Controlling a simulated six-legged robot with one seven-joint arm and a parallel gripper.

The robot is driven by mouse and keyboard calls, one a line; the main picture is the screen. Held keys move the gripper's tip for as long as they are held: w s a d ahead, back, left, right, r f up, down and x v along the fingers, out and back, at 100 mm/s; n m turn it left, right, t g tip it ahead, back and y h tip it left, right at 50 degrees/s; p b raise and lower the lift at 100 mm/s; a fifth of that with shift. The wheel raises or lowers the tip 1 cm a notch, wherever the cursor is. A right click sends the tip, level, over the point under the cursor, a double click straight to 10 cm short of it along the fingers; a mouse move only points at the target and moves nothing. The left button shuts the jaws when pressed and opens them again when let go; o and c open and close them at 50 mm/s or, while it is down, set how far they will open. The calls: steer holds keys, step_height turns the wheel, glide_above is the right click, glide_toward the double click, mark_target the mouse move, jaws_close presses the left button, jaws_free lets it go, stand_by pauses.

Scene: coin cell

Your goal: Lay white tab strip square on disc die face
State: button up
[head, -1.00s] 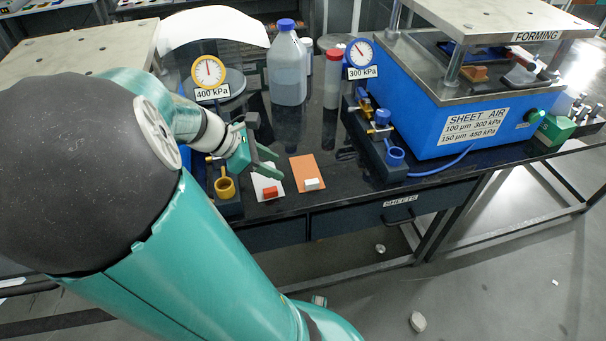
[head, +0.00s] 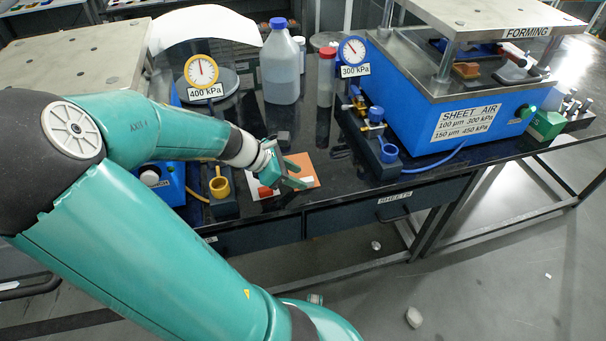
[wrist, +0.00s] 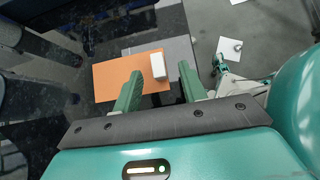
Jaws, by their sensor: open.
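The task's white tab strip looks to be the small white block (wrist: 158,65) lying on an orange sheet (wrist: 105,80) near the bench's front edge. In the head view the block (head: 309,182) shows just beyond my gripper's fingers. My gripper (head: 298,174) is open and over the orange sheet. In the wrist view its two green fingers stand apart, with the white block between their tips and no clear contact. I cannot pick out the disc die face for certain; the forming press (head: 515,57) at the right holds a brown block (head: 467,70) on its lower plate.
A red block (head: 265,192) on a white sheet lies just left of my gripper. The yellow cup fitting (head: 220,185) stands further left, the blue cup fitting (head: 388,152) to the right. A large bottle (head: 281,70) and a red-capped tube (head: 326,80) stand behind.

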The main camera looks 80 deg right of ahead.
mark_target(307, 179)
steer(key=shift+x, duration=1.85)
steer(key=shift+d+r, duration=0.1)
steer(key=shift+d, duration=0.05)
steer(key=shift+c, duration=0.4)
jaws_close()
steer(key=shift+w+r, duration=0.1)
steer(key=shift+r, duration=0.5)
steer(key=r, duration=0.1)
steer(key=a+r, duration=0.2)
steer(key=r, duration=0.1)
steer(key=a+r, duration=0.7)
steer(key=a, duration=0.5)
steer(key=shift+s+r, duration=0.3)
steer(key=shift+r, duration=0.1)
